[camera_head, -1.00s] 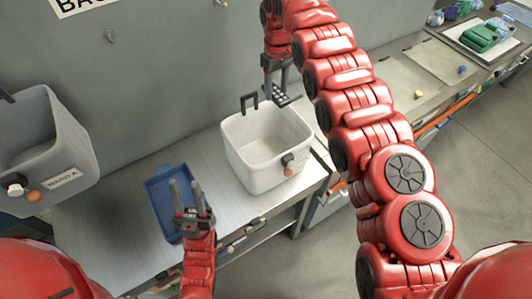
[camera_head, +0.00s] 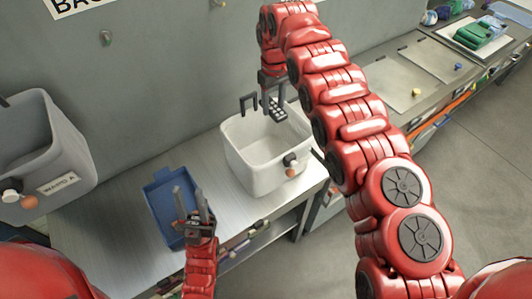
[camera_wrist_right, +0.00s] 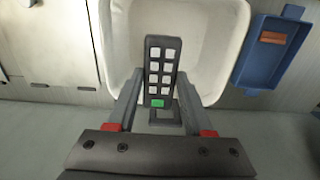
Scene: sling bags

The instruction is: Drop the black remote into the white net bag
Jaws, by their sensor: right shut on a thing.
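The black remote (camera_wrist_right: 160,72), with pale buttons and one green button, is between the fingers of my right gripper (camera_wrist_right: 157,112). In the head view the remote (camera_head: 277,112) hangs below my right gripper (camera_head: 272,99), over the far part of the white bag's opening. The white bag (camera_head: 262,168) stands open on the metal bench; its rim also shows in the right wrist view (camera_wrist_right: 232,40). It looks solid-walled, not netted. My left gripper (camera_head: 190,202) is open and empty, above the blue tray.
A blue tray (camera_head: 158,213) lies on the bench left of the white bag. A grey bag (camera_head: 45,150) marked "WARD A" is at the far left. A wall rises behind the bench. More counters with small items are at the upper right.

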